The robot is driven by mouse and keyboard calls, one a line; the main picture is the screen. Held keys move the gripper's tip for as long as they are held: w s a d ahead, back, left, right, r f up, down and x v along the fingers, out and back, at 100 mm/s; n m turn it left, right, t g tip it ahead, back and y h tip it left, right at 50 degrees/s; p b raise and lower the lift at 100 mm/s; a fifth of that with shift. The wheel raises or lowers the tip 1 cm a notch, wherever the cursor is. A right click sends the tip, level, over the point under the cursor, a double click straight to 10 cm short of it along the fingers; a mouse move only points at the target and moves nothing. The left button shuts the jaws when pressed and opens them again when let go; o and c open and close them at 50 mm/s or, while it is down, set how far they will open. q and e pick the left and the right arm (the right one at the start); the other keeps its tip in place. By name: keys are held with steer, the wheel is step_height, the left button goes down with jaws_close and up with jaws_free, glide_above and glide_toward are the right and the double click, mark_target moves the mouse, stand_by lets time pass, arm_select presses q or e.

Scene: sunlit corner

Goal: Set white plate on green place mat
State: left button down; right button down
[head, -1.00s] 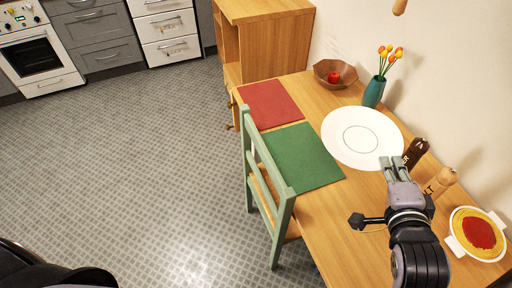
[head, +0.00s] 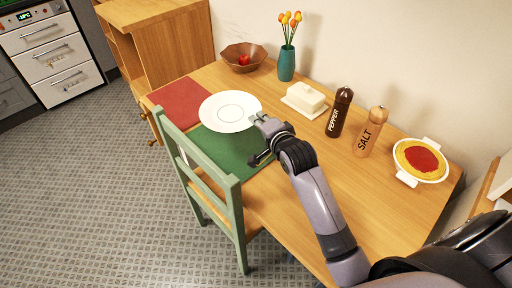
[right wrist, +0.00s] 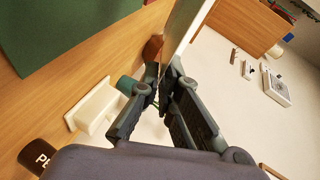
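The white plate (head: 225,113) is round and shows in the head view over the back part of the green place mat (head: 228,148) and the near right corner of the red mat. My right gripper (head: 262,121) is at the plate's right rim, its fingers closed on it. In the right wrist view the plate (right wrist: 186,28) is seen nearly edge-on between the fingertips (right wrist: 167,72), apart from the green mat (right wrist: 65,30). It appears held above the table. My left gripper is not in view.
The red mat (head: 176,100) lies behind the green one. A butter dish (head: 304,100), pepper mill (head: 338,113), salt mill (head: 369,132) and pasta dish (head: 420,160) stand to the right. A vase (head: 286,64) and bowl (head: 240,62) stand behind. A green chair (head: 205,180) is at the front edge.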

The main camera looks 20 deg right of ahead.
mark_target(259, 153)
step_height(259, 153, down, 11)
steer(key=shift+f+b, duration=0.1)
steer(key=shift+b, duration=0.3)
steer(key=shift+f, duration=0.1)
steer(key=c, duration=2.1)
jaws_free()
